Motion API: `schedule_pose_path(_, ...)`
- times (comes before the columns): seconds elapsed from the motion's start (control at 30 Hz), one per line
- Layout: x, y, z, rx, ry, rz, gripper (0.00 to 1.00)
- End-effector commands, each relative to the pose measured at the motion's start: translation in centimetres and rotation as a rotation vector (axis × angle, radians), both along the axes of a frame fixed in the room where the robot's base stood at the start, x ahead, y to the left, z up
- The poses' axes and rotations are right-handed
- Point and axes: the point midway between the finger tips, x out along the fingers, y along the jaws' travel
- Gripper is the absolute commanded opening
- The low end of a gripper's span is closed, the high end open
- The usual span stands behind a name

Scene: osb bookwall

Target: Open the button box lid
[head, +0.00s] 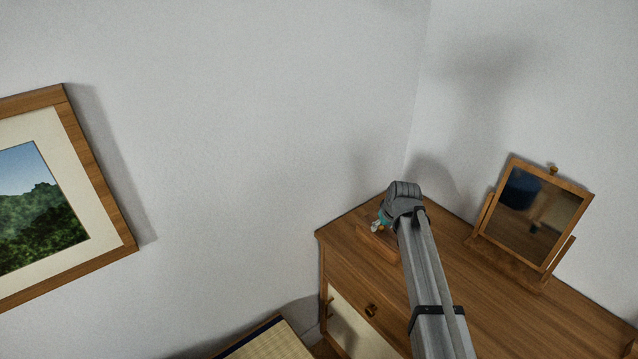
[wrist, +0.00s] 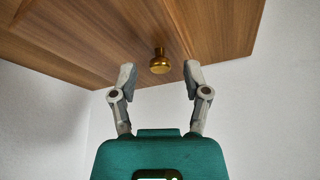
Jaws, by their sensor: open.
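A small wooden box (head: 377,243), which looks like the button box, sits at the back left corner of the dresser top. My gripper (head: 377,227) is just above it, and my arm hides part of the box. In the wrist view, a round brass knob (wrist: 159,66) stands on a brown wooden surface (wrist: 90,45). My gripper (wrist: 158,74) is open, with one grey finger on each side of the knob and a gap on both sides. I cannot tell for sure whether this wood is the lid or how far the fingertips are from it.
The wooden dresser (head: 490,290) has a drawer knob (head: 371,310) on its front. A framed tilting mirror (head: 537,214) stands to the right on its top. White walls meet behind the corner. A picture (head: 122,225) hangs at the left. A woven mat surface (head: 270,345) shows below.

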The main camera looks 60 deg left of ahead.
Motion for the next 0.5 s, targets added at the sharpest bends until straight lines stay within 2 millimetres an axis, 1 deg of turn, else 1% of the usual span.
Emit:
schedule_pose_path(0.37,-0.2,-0.7,1.9,0.001,-0.001,0.0,0.61)
schedule_pose_path(0.5,-0.3,-1.0,2.8,0.001,-0.001,0.0,0.61)
